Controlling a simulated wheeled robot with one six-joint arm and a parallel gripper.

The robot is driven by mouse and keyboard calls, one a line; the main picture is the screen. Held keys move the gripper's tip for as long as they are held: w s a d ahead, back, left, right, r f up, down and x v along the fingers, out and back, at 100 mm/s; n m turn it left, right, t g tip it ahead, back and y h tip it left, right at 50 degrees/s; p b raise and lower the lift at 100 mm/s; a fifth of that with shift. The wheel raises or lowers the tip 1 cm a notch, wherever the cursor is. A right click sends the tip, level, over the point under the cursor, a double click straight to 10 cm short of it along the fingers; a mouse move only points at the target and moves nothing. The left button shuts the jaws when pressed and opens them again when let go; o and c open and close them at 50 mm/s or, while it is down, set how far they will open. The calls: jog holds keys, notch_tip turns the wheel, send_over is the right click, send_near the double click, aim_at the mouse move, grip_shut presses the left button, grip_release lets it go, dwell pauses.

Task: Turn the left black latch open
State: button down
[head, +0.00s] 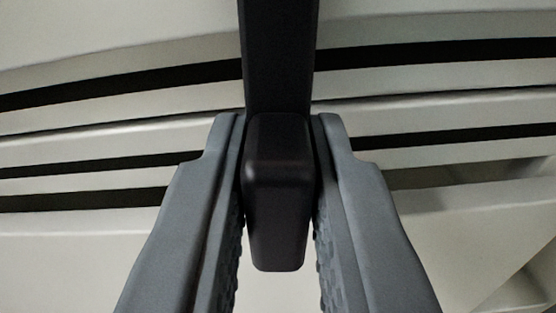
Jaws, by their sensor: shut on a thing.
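A black latch (277,190) fills the middle of the head view. Its thick rounded end points toward the camera, and a straight black bar (278,55) runs from it up to the top edge. My gripper (279,130) has its two grey fingers on either side of the latch's thick end, shut on it. The ridged inner pads face the latch. The latch's mounting is out of view. With only this one latch in view, I cannot tell from the picture whether it is the left one.
Behind the latch is a pale, slightly curved panel (80,235) with several dark horizontal slots across it. A paler recess or ledge (510,180) shows at the right. The space just below the latch's end looks clear.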

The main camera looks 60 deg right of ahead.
jog(key=m, duration=0.8)
jog(key=shift+s+f+m, duration=0.1)
jog(key=shift+s+m, duration=0.05)
jog(key=shift+m, duration=0.25)
jog(key=m, duration=0.4)
jog(key=shift+d+f+m, duration=0.1)
jog(key=shift+m, duration=1.8)
jog(key=shift+f, duration=0.1)
jog(key=c, duration=1.4)
grip_release()
